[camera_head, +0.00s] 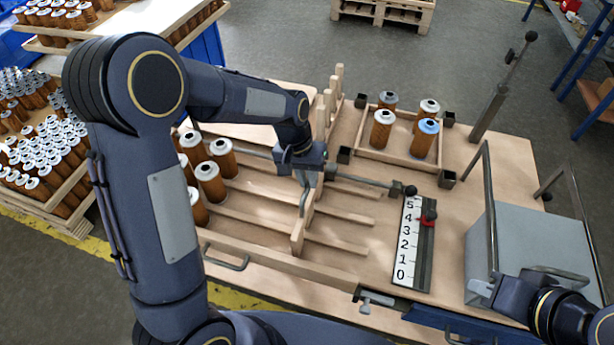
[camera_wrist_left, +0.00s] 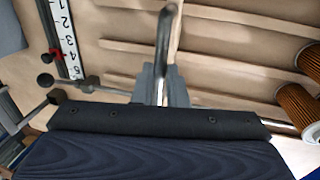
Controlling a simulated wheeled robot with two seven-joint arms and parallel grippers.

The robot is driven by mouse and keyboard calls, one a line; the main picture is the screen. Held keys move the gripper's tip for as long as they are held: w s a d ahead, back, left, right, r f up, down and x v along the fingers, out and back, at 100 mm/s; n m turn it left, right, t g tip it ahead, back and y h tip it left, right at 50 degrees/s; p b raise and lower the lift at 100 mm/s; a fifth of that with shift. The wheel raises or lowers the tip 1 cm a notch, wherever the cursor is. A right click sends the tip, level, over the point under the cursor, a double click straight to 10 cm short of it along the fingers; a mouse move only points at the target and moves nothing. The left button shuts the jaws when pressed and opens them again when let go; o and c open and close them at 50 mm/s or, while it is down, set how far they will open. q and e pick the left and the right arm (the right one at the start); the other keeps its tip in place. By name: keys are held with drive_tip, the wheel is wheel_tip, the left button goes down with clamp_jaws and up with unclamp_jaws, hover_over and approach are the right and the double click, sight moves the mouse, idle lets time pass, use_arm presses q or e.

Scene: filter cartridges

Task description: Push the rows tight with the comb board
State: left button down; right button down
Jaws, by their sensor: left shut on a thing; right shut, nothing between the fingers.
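The comb board (camera_head: 298,238) is an upright wooden board standing across the lanes, with a grey bar handle (camera_head: 304,200). My left gripper (camera_head: 303,172) is shut on this handle; in the left wrist view the dark handle (camera_wrist_left: 165,45) runs up from between the fingers (camera_wrist_left: 162,88). Orange-brown cartridges with pale tops (camera_head: 209,183) stand in rows left of the comb board, apart from it, partly hidden by my left arm. Two cartridges (camera_wrist_left: 297,103) show at the right of the wrist view. Wooden lane dividers (camera_head: 340,241) extend right of the board. My right gripper (camera_head: 482,290) is shut and empty beside the grey box.
A wooden tray (camera_head: 385,156) holds several cartridges, one blue-topped. A number scale (camera_head: 407,245) with a red slider (camera_head: 429,217) lies right of the lanes. A metal rod (camera_head: 362,180) crosses behind. A grey box (camera_head: 535,255) stands right. Crates of cartridges (camera_head: 62,205) are left.

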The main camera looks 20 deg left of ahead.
use_arm(q)
drive_tip(key=w+a, duration=0.1)
drive_tip(key=a, duration=3.2)
drive_tip(key=shift+a, duration=0.35)
drive_tip(key=shift+w, duration=0.1)
drive_tip(key=c, duration=1.5)
unclamp_jaws()
drive_tip(key=shift+o, duration=0.2)
wheel_tip(320, 180, up, 8)
drive_tip(key=a+b, duration=0.1)
drive_tip(key=shift+a, duration=0.2)
drive_tip(key=shift+f, duration=0.15)
